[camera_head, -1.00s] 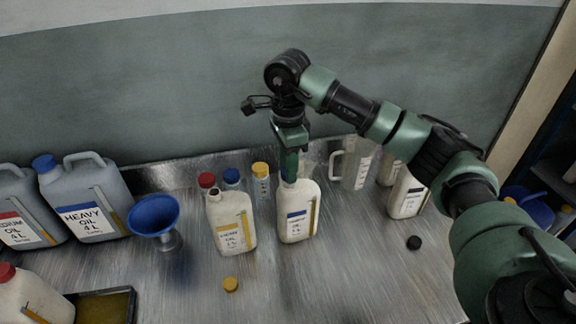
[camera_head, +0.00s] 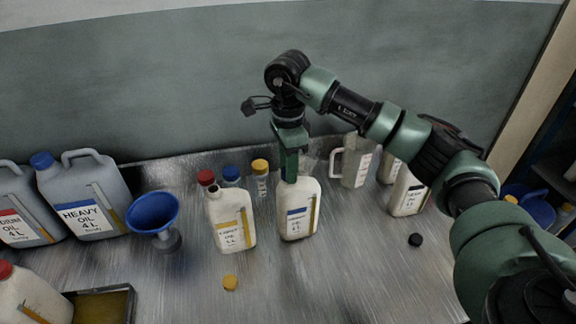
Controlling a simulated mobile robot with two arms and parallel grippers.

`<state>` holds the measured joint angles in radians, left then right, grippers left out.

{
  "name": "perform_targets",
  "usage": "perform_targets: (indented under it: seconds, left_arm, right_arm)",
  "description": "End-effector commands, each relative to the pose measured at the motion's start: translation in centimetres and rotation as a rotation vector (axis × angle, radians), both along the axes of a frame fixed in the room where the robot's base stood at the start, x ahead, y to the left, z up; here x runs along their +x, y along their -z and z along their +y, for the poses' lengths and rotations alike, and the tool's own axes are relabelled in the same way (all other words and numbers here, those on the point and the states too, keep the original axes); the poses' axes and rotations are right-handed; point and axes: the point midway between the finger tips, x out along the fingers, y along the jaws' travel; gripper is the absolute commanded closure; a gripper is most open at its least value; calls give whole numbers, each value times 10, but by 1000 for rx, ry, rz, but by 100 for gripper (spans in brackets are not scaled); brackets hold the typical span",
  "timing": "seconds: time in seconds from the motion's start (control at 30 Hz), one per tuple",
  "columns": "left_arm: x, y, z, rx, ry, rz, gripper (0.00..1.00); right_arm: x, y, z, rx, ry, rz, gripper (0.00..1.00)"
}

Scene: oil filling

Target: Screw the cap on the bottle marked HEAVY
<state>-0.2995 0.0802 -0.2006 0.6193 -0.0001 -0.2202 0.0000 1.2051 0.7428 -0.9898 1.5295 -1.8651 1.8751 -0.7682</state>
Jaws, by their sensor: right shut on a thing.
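A cream bottle with a blue-striped label (camera_head: 298,222) stands upright near the middle of the metal table; its small lettering is too blurred to read. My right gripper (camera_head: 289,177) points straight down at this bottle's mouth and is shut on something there. The fingers hide the mouth and what they hold, seemingly the cap. A large grey can (camera_head: 84,190) with a blue cap is clearly marked HEAVY 4 L at the left. My left gripper does not show.
An uncapped cream bottle with a yellow label (camera_head: 231,220) stands close to the left. A loose yellow cap (camera_head: 230,283) and black cap (camera_head: 415,240) lie on the table. A blue funnel (camera_head: 153,212), clear jug (camera_head: 356,160) and capped small bottles stand around.

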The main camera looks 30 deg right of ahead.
Motion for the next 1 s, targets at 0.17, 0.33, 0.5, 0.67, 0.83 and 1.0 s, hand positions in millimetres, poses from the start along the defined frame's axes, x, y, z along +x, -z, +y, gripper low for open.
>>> perform_targets:
  seconds: [0.17, 0.33, 0.5, 0.67, 0.83, 1.0]
  left_arm:
    - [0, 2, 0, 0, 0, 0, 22]
    - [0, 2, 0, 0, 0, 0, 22]
    - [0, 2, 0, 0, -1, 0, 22]
    - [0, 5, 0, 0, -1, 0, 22]
    - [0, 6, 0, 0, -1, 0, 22]
    - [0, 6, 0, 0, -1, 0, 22]
  right_arm:
    - [0, 2, 0, 0, 0, 0, 100]
    - [0, 2, 0, 0, 0, 0, 100]
    - [0, 3, 0, 0, 0, 0, 100]
    - [0, 5, 0, 0, 0, 0, 100]
    - [0, 7, 0, 0, 0, 0, 54]
    - [0, 7, 0, 0, 0, 0, 42]
